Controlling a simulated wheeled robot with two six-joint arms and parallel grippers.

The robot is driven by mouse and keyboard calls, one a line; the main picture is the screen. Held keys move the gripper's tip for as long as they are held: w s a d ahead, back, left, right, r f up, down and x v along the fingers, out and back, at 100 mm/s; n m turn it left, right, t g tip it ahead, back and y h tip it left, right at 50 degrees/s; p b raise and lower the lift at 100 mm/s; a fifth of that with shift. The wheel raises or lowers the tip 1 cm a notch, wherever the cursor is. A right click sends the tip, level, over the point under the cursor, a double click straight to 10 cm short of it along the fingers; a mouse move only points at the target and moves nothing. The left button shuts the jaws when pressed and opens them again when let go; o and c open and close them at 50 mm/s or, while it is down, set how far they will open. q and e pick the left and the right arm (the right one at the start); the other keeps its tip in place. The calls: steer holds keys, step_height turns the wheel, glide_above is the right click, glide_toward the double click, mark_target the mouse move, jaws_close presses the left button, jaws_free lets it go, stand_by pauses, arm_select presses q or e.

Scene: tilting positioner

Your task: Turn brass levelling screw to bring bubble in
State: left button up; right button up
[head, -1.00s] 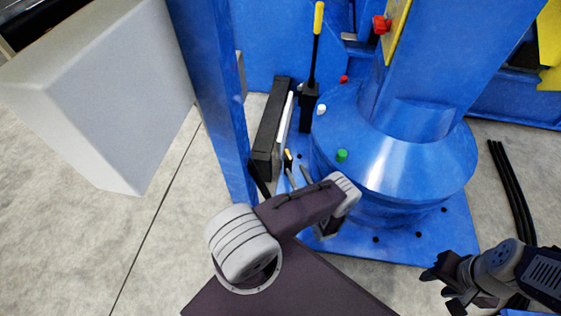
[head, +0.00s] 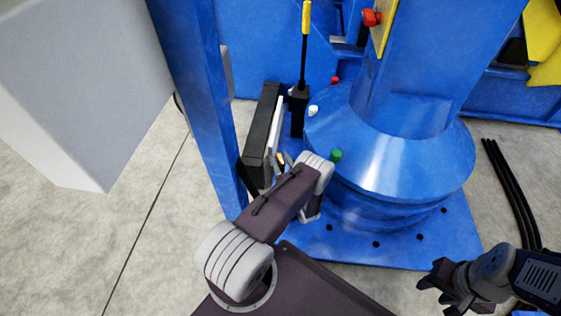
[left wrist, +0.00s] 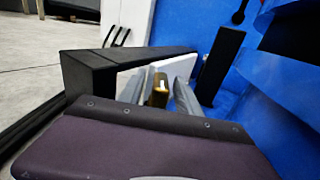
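The brass levelling screw (left wrist: 160,90) shows in the left wrist view as a small brass-coloured piece between the two grey fingers of my left gripper (left wrist: 164,92). The fingers stand apart on either side of it, with a gap on the right; contact is not clear. In the head view, my left gripper (head: 284,163) points at the near end of a dark bar-like housing (head: 263,128) with a white strip, and only a yellowish tip of the screw shows. No bubble can be made out. My right gripper (head: 440,288) is empty, fingers spread, at the lower right.
A blue round pedestal (head: 400,150) with green, white and red knobs stands right of the housing. A black lever with yellow grip (head: 304,60) rises behind. A blue post (head: 197,100) stands left. Black cables (head: 510,190) lie on the floor at right.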

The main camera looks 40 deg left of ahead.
arm_select(q)
jaws_close()
steer(key=shift+w+n+g+y, duration=0.1)
steer(key=shift+n+g+y, duration=0.2)
steer(key=shift+n+g, duration=0.4)
steer(key=shift+g, duration=0.2)
jaws_free()
steer(key=shift+s+d+r+p, duration=0.1)
steer(key=shift+s+d+p, duration=0.15)
steer(key=shift+d+p, duration=0.1)
steer(key=p+v, duration=0.4)
steer(key=v, duration=0.4)
steer(key=shift+d+f, duration=0.15)
steer(key=shift+f, duration=0.15)
